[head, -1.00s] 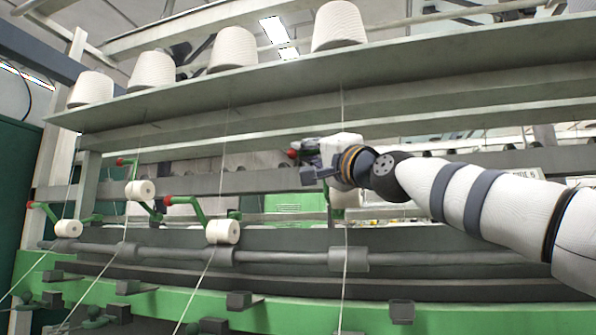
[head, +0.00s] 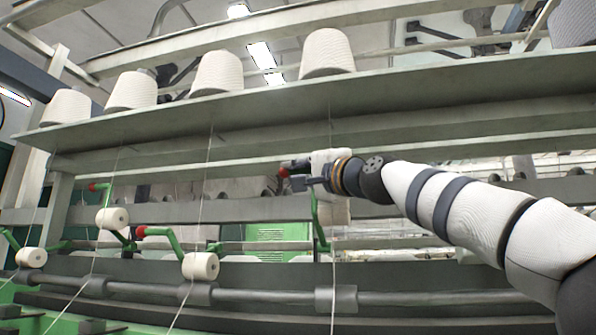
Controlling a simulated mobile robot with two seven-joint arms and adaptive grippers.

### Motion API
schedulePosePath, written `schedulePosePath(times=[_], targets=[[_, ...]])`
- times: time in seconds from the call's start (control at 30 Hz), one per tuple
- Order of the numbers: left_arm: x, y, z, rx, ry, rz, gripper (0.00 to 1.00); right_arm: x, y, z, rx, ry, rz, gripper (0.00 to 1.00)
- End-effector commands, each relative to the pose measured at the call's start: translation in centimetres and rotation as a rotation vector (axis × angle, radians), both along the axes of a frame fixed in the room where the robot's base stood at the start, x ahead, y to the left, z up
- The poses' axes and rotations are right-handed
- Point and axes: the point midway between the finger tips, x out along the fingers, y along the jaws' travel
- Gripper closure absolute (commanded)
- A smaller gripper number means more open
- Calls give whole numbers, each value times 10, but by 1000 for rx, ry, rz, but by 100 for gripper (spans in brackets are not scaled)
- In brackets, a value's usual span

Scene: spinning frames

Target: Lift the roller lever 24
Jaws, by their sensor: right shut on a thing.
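My left gripper is not in view. I cannot read a number on the lever.
Other roller levers with white rollers (head: 201,266) (head: 112,218) stand to the left. Thread cones (head: 327,53) sit on the shelf (head: 400,88) above. A grey bar (head: 400,297) runs below, and thin threads hang down past the levers.

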Motion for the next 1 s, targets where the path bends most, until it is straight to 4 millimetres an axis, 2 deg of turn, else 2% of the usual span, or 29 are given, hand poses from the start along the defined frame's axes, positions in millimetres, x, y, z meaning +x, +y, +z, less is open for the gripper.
schedulePosePath(times=[0.03,0.1,0.13,0.2,0.23,0.83,1.0], targets=[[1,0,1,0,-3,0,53,-3,-6,9,11,-17,-11,100],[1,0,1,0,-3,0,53,-3,-6,9,11,-18,-12,100],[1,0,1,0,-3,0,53,-3,-6,9,12,-19,-12,86],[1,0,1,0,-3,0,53,-3,-7,10,12,-19,-13,71],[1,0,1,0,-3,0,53,-3,-7,10,12,-18,-13,68],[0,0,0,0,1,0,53,2,-6,1,5,-4,-11,68],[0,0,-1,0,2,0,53,-2,-7,1,1,-7,-11,68]])
